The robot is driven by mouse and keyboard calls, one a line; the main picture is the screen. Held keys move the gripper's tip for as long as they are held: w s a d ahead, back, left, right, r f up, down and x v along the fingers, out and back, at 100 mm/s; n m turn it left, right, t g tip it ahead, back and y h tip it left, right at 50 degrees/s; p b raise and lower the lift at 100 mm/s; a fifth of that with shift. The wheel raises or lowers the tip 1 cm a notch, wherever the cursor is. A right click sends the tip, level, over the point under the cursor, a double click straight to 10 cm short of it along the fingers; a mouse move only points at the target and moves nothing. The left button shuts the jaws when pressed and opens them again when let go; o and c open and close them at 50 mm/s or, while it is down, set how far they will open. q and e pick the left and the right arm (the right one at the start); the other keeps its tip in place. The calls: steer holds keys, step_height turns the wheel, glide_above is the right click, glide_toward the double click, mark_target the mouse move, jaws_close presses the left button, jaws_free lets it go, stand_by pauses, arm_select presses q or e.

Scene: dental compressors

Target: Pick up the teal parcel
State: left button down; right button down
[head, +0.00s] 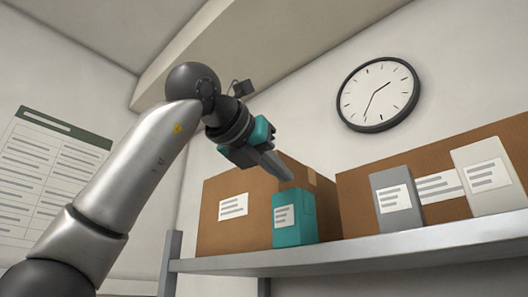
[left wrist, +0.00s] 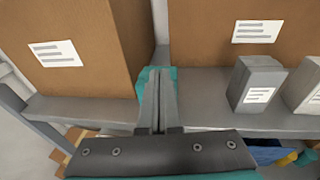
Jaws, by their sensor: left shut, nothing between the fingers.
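The teal parcel (head: 305,222) is a small upright box with a white label. It stands at the front of the grey shelf (head: 350,252), before a large brown carton (head: 222,190). My left gripper (head: 287,175) is shut and empty, with its fingertips just above the parcel's top in the head view. In the left wrist view the shut fingers (left wrist: 158,80) cover most of the parcel (left wrist: 142,80), and only teal edges show around them. I cannot tell whether the fingers touch it. My right gripper is not in view.
A grey box (head: 393,200) and a pale box (head: 488,178) stand to the right on the shelf, before a second brown carton (head: 352,200). Bare shelf lies between the teal parcel and the grey box. A clock (head: 378,94) hangs above.

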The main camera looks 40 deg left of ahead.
mark_target(291, 190)
arm_select(q)
steer(key=w, duration=0.2)
steer(key=w+p, duration=0.1)
steer(key=shift+w+a+f, duration=0.15)
steer(key=shift+w+f, duration=0.1)
steer(key=shift+w, duration=0.15)
steer(key=shift+s+f+b, duration=0.15)
steer(key=shift+f+b, duration=0.35)
steer(key=shift+f, duration=0.1)
steer(key=shift+f, duration=0.1)
